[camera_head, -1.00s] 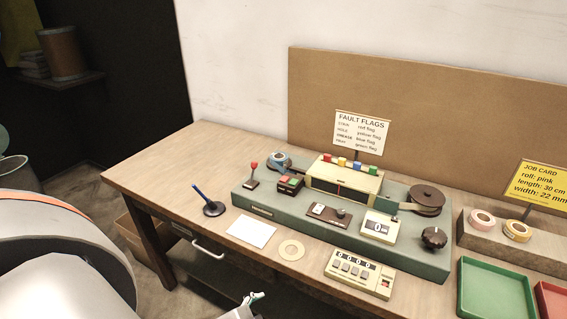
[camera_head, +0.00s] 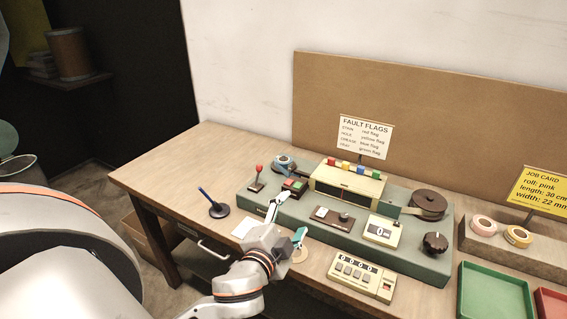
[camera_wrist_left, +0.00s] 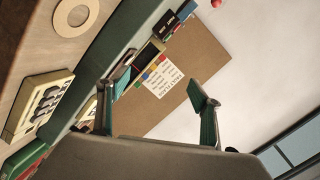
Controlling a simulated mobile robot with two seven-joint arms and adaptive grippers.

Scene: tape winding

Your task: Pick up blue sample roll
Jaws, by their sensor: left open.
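A blue roll (camera_head: 284,163) sits at the back left end of the green machine, in the head view. My left gripper (camera_head: 286,223) is open and empty above the machine's front edge. It is in front of the blue roll and apart from it. Its two spread fingers also show in the left wrist view (camera_wrist_left: 160,88), with nothing between them. I cannot make out the blue roll in the left wrist view. My right gripper is not in view.
The green machine (camera_head: 405,264) carries a cream box with coloured flags (camera_head: 348,186), a brown reel (camera_head: 429,203) and a black knob (camera_head: 435,243). A pen stand (camera_head: 218,209) stands on the left. Pink (camera_head: 483,226) and orange (camera_head: 518,236) rolls sit at right.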

